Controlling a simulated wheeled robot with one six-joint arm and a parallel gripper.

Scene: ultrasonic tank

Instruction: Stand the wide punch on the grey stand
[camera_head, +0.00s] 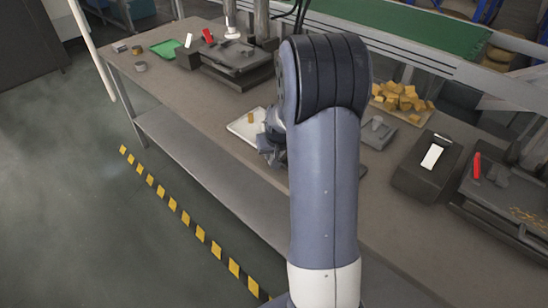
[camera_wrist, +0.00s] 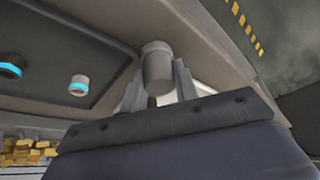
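A plain grey cylinder (camera_wrist: 158,68), which looks like the wide punch, sits between the two fingers of my gripper (camera_wrist: 160,85) in the wrist view. The fingers flank it closely and seem shut on it. A low grey block with a small knob on top (camera_head: 378,130) stands right of my arm. I cannot tell whether it is the grey stand. Two round pieces with blue bands (camera_wrist: 78,84) sit on a dark panel in the wrist view.
A pale tray (camera_head: 238,128) with a small brass piece lies left of my arm on the bench (camera_head: 165,100). A tray of brass pieces (camera_head: 403,98) lies behind. Dark boxes and a press (camera_head: 240,65) stand left; a dark box (camera_head: 425,170) stands right.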

